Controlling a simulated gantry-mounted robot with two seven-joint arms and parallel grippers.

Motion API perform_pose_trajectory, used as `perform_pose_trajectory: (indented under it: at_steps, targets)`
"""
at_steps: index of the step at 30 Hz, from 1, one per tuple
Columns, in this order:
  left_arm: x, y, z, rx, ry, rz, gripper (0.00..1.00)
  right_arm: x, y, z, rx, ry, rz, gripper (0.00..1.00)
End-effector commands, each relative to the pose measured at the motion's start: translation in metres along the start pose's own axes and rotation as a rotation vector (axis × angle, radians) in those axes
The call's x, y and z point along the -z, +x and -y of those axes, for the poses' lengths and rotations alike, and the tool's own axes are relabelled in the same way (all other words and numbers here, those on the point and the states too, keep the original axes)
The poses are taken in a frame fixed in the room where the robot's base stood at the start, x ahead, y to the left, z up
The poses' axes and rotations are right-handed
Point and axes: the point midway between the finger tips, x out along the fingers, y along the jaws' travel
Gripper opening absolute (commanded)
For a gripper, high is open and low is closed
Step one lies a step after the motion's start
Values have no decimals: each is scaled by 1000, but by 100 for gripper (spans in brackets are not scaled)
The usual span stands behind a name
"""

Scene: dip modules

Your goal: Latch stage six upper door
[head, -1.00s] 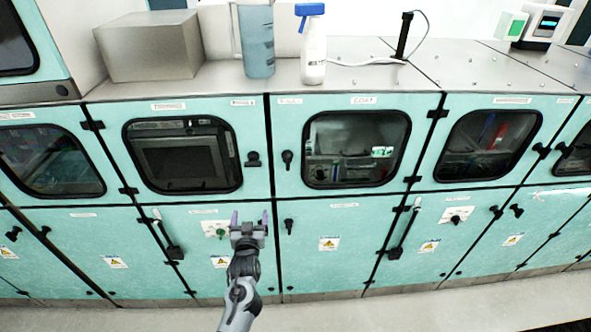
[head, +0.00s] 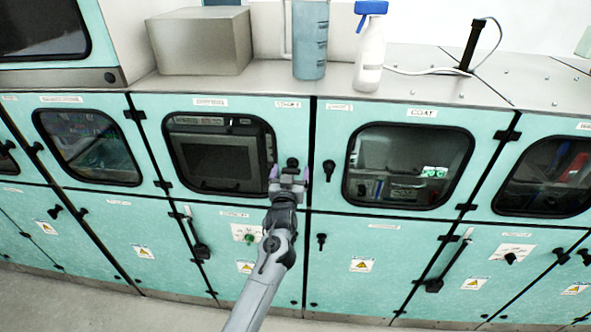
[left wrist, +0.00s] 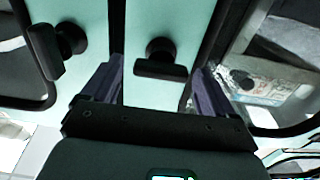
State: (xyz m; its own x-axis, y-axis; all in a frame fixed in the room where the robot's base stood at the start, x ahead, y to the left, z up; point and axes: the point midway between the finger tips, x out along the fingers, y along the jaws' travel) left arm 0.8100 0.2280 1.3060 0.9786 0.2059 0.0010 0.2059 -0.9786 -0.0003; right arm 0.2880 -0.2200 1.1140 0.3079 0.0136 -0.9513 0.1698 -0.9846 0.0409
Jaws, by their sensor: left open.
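The upper door (head: 150,130) with a screen-like unit behind its window carries a black latch (head: 292,163) at its right edge. The latch also shows in the left wrist view (left wrist: 160,68), its bar lying crosswise between the fingers. I cannot read which stage the small label names. My left gripper (head: 289,174) is open in front of this latch, one purple finger on each side. In the left wrist view the open fingers (left wrist: 155,92) show no clear contact with the latch. Its lower part in the head view is hidden by the gripper.
The neighbouring COAT door (head: 330,130) has its own latch (head: 328,170) close to the right finger; it also shows in the left wrist view (left wrist: 60,50). Lower doors have long handles (head: 197,240). A bottle (head: 369,55), jug (head: 310,45) and box (head: 200,42) stand on top.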

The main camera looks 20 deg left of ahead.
Motion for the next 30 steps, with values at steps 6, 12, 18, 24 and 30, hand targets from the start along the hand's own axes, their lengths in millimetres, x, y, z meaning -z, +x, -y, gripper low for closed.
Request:
perform_pose_trajectory:
  at_steps: [6, 12, 18, 24, 30]
  targets:
    - [0, 6, 4, 5, 0, 0, 87, -2, 6, 0, 0, 1, 0, 0]
    - [0, 6, 5, 6, 0, 0, 87, -2, 6, 1, 3, 5, 0, 0]
    - [0, 6, 5, 6, 0, 0, 75, -2, 6, 2, 7, 9, 1, 0]
    - [0, 6, 5, 5, 0, 0, 44, -2, 6, 3, 9, 11, 1, 0]
    - [0, 6, 4, 5, 5, 0, 36, -2, 6, 3, 9, 11, 1, 0]
